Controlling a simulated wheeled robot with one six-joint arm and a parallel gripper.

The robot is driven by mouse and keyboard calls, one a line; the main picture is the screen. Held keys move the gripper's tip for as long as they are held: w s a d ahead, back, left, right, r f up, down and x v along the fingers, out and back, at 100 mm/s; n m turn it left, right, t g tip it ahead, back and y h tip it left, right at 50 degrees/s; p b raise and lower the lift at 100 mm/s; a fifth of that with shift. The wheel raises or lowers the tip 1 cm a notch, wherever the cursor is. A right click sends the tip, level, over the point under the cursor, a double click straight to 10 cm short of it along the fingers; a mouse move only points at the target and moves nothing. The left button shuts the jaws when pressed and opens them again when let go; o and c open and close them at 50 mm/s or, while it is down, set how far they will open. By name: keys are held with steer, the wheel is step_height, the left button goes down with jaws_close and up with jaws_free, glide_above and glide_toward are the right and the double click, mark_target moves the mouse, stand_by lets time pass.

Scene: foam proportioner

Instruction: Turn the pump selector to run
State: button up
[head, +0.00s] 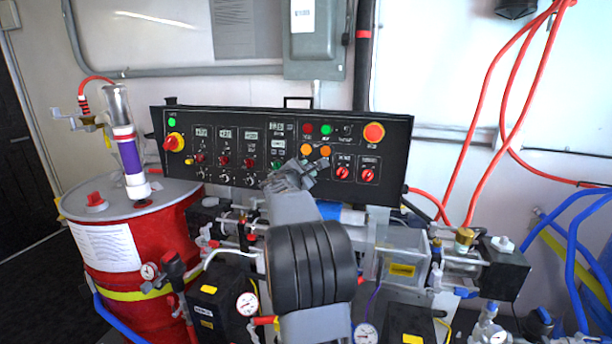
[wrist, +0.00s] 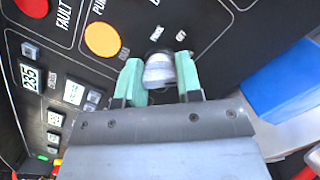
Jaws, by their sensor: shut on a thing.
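The pump selector is a pale grey knob (wrist: 160,70) on the black control panel (head: 385,132). My gripper (wrist: 159,82) is shut on this knob, with a green fingertip on each side of it in the wrist view. Small white words stand around the knob, too blurred to read surely. I cannot tell which position the knob points to. In the head view my gripper (head: 297,174) is at the panel's lower middle and hides the knob.
An orange button (wrist: 103,39) is close beside the knob. Two red rotary knobs (head: 342,172) (head: 367,175) and a red emergency button (head: 374,131) are to the right. A red drum (head: 150,245) stands at left; pipes and gauges crowd below the panel.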

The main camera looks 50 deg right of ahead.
stand_by(0.4)
steer(key=o, duration=0.9)
steer(key=shift+o, duration=0.2)
steer(key=shift+a, duration=0.1)
steer(key=b+v, duration=0.1)
steer(key=v, duration=1.2)
steer(key=shift+a+b, duration=0.3)
steer(key=shift+b, duration=0.1)
steer(key=shift+s+m, duration=0.1)
steer(key=shift+m, duration=0.2)
